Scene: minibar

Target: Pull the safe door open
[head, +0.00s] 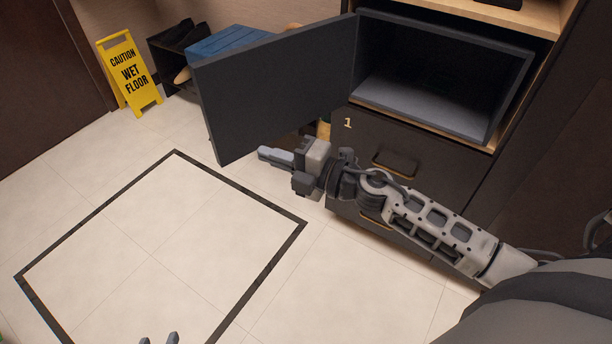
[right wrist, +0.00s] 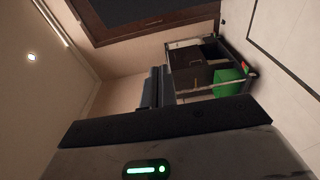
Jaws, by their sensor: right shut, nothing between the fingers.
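The safe (head: 435,95) is a dark grey box in the cabinet, and its inside looks empty. Its door (head: 275,85) stands wide open, swung out to the left from the hinge side. My right gripper (head: 270,156) is shut and empty, just below and in front of the door's lower edge. I cannot tell whether it touches the door. Only the fingertips of my left gripper (head: 158,339) show at the bottom edge of the head view, apart with nothing seen between them. The right wrist view does not clearly show the door.
Below the safe is a dark drawer (head: 390,160) marked 1. Tiled floor (head: 150,240) in front is clear. The right wrist view shows a green box (right wrist: 229,82) in a cart.

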